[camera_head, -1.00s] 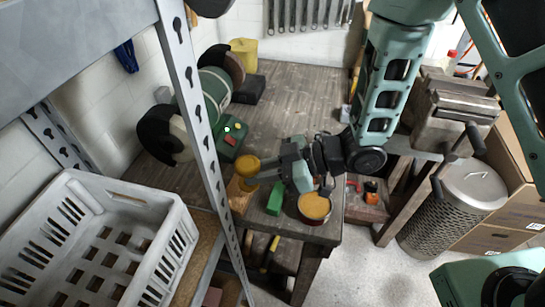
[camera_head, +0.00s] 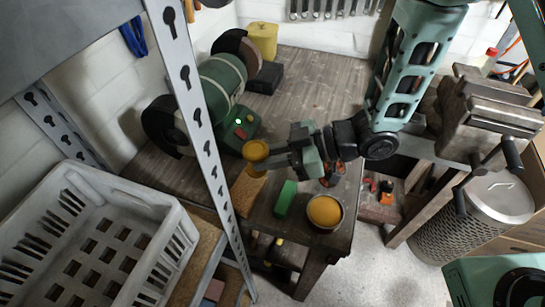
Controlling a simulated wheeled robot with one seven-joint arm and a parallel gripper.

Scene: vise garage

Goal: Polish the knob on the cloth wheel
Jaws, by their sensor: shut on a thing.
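A brass knob (camera_head: 256,152) is held by my gripper (camera_head: 274,158), which is shut on it. The knob is at the left end of the gripper, above the bench and near a wooden block. The bench grinder has a green motor body (camera_head: 221,86) and stands on the bench to the upper left. Its nearer wheel sits in a black guard (camera_head: 158,125). The cloth wheel face is mostly hidden behind the shelf post. The knob is apart from the wheel.
The grey shelf post (camera_head: 200,125) stands between camera and grinder. A white crate (camera_head: 95,235) is at lower left. A tin of yellow paste (camera_head: 324,211), a green bar (camera_head: 286,198) and a wooden block (camera_head: 247,186) line the bench's front. A vise (camera_head: 490,110) is right.

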